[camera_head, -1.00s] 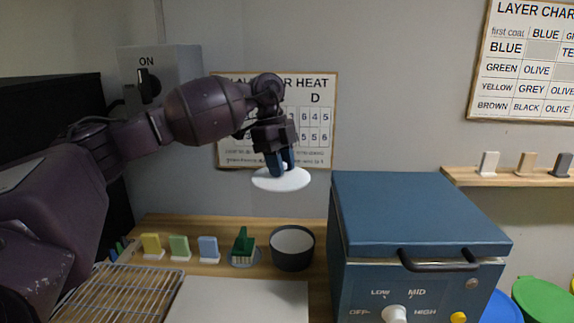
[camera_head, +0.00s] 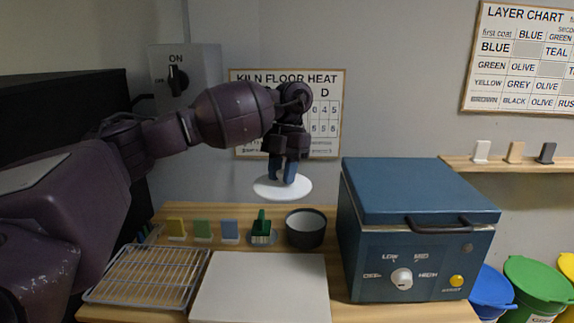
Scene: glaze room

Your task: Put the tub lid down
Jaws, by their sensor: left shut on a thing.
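The tub lid (camera_head: 283,188) is a white round disc. My left gripper (camera_head: 283,178) is shut on it from above and holds it level in the air, over the back of the wooden bench. The lid hangs above and a little left of a dark round tub (camera_head: 305,229) with a pale inside, apart from it. My right gripper is not in view.
A blue kiln box (camera_head: 418,235) with a closed lid stands right of the tub. A wire rack (camera_head: 150,275) and a bare pale board (camera_head: 262,287) lie in front. Colour tiles and a green piece (camera_head: 262,228) line the back. Bins (camera_head: 538,283) stand at right.

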